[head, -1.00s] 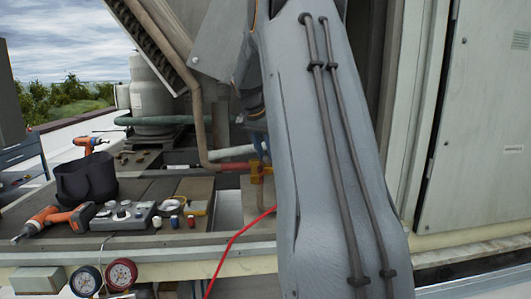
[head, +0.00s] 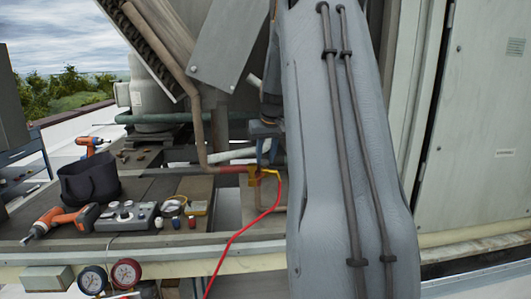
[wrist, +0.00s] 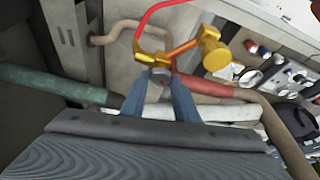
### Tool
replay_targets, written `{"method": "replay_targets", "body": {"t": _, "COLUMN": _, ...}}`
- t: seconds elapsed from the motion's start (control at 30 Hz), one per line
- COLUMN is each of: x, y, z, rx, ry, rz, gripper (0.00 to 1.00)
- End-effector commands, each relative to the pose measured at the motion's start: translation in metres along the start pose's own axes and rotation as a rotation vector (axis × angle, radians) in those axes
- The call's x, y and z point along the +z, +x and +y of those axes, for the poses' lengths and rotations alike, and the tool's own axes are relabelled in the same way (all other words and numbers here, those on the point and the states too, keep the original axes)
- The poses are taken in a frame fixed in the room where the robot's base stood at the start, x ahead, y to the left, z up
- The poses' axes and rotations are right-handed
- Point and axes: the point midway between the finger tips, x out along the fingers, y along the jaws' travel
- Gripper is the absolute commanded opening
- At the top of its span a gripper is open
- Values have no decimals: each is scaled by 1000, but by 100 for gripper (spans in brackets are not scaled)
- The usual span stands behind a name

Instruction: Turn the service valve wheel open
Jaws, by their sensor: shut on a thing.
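The brass service valve (head: 254,177) sits on the pipework at the deck's far side in the head view, left of my arm. It also shows in the wrist view as a yellow body (wrist: 150,57) with a side arm ending in a round cap (wrist: 215,55). My gripper (wrist: 160,82) has its blue fingers closed around a small grey part at the valve, which appears to be the valve wheel (wrist: 160,72). The fingers cover most of it, so its turn angle cannot be told. In the head view my gripper (head: 267,152) is partly hidden by my arm.
A red hose (head: 243,230) runs to the valve. Pipes (wrist: 60,84) cross close around my fingers. A gauge box (head: 128,215), an orange drill (head: 62,220) and a black bag (head: 88,181) stand on the deck at left. A cabinet door (head: 478,130) is at right.

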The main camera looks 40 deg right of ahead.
Motion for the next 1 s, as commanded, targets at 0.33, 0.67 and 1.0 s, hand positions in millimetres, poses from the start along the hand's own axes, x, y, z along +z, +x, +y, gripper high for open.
{"method": "replay_targets", "body": {"t": 0.33, "x": -1, "y": 0, "z": 5, "rx": -125, "ry": -300, "rz": 1, "gripper": 5}}
{"method": "replay_targets", "body": {"t": 0.67, "x": -3, "y": 1, "z": 7, "rx": -242, "ry": -586, "rz": 2, "gripper": 5}}
{"method": "replay_targets", "body": {"t": 1.0, "x": -4, "y": 2, "z": 9, "rx": -334, "ry": -810, "rz": 0, "gripper": 5}}
